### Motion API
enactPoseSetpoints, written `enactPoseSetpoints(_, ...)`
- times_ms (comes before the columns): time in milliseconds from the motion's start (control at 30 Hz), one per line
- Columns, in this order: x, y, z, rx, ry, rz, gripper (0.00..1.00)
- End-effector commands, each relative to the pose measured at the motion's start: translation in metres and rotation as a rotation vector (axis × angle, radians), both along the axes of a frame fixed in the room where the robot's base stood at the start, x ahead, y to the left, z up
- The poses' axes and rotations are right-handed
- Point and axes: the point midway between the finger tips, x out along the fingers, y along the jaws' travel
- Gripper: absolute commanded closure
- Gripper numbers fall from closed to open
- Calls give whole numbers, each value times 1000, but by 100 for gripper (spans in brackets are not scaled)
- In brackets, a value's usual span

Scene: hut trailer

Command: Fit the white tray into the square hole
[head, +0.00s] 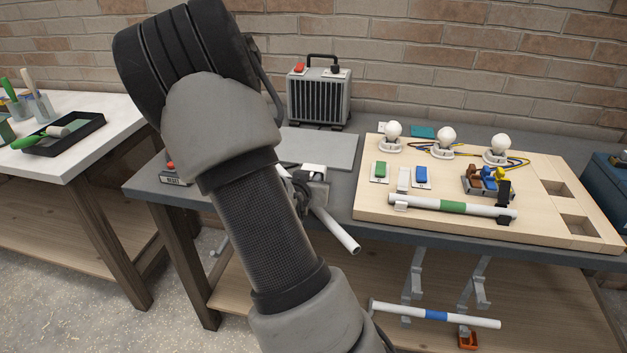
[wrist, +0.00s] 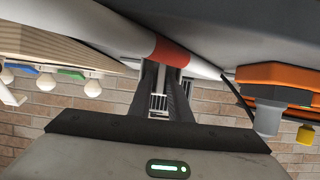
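The light wooden board (head: 470,228) lies on the grey bench with two square holes: a rear one (head: 556,188) and a front one (head: 579,224). Both look empty. I cannot make out a white tray in either view. My gripper (wrist: 167,66) is closed around the red band of a white tube (wrist: 122,36). In the head view my arm hides most of the gripper, and one end of the tube (head: 338,232) sticks out to the lower right, at the bench's front edge, left of the board.
A green-banded tube (head: 455,207) rests in clips on the board, near bulbs (head: 447,136) and switches. A blue-banded tube (head: 435,315) lies below the bench edge. A grey heater-like box (head: 320,97) stands behind. An orange object (wrist: 275,75) is close in the wrist view.

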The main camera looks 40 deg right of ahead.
Motion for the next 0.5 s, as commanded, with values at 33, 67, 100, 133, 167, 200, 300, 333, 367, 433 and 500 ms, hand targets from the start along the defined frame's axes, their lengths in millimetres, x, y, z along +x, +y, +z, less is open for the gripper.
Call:
enactPoseSetpoints(33, 2, -2, -2, 0, 0, 0, 83)
enactPoseSetpoints(67, 2, -3, -2, 0, 0, 0, 83)
enactPoseSetpoints(100, 3, -3, -2, 0, 0, 1, 83)
enactPoseSetpoints(133, 3, -3, -2, 0, 0, 1, 83)
enactPoseSetpoints(167, 3, -3, -1, 0, 0, 1, 83)
enactPoseSetpoints(200, 3, -3, -1, 0, 0, 1, 83)
enactPoseSetpoints(300, 3, -3, -1, 0, 0, 1, 88)
enactPoseSetpoints(333, 3, -3, -1, 0, 0, 1, 93)
enactPoseSetpoints(367, 3, -3, -1, 0, 0, 1, 98)
enactPoseSetpoints(433, 3, -3, -1, 0, 0, 1, 100)
enactPoseSetpoints(500, 3, -3, -1, 0, 0, 1, 100)
